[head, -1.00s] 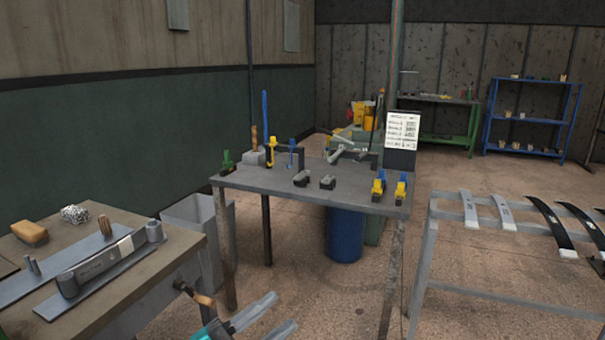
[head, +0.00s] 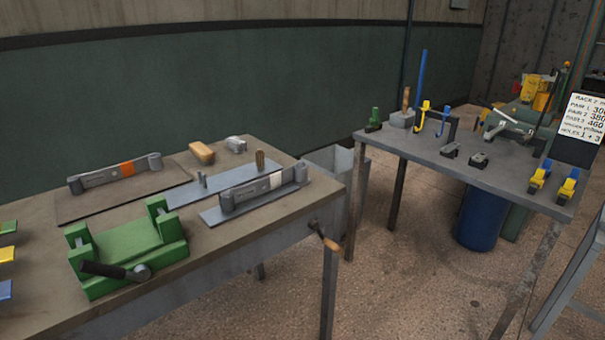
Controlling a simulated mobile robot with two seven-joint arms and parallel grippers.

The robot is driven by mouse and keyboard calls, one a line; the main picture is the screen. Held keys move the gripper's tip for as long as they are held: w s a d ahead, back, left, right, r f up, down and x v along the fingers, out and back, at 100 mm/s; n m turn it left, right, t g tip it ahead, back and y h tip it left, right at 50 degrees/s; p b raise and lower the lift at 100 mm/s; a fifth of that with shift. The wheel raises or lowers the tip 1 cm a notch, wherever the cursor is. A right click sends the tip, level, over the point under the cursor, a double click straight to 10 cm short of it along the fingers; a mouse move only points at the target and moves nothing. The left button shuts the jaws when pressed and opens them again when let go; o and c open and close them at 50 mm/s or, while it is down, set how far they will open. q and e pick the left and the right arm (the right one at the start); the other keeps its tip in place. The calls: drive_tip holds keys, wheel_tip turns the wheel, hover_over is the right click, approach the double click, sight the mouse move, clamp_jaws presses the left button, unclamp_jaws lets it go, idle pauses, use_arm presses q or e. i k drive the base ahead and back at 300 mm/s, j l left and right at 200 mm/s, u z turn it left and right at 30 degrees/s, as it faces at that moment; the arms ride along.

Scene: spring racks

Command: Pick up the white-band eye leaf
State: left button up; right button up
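The white-band eye leaf (head: 248,194) is a dark grey bar with an eye at each end and a white band right of its middle. It lies on a grey plate (head: 216,215) near the right end of the left workbench. A similar leaf with an orange band (head: 103,175) lies farther left on the same bench. Neither of my grippers shows in the current head view.
A green vise-like fixture (head: 128,248) with a black handle stands at the bench's front. A tan brush or block (head: 201,152) and a small metallic item (head: 236,145) lie behind. A second table (head: 450,178) with clamps stands right, across a floor gap.

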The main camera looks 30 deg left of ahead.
sight(228, 199)
drive_tip(key=i+u, duration=0.2)
drive_tip(key=u, duration=0.25)
drive_tip(key=i+l+u, duration=0.15)
drive_tip(key=u, duration=0.35)
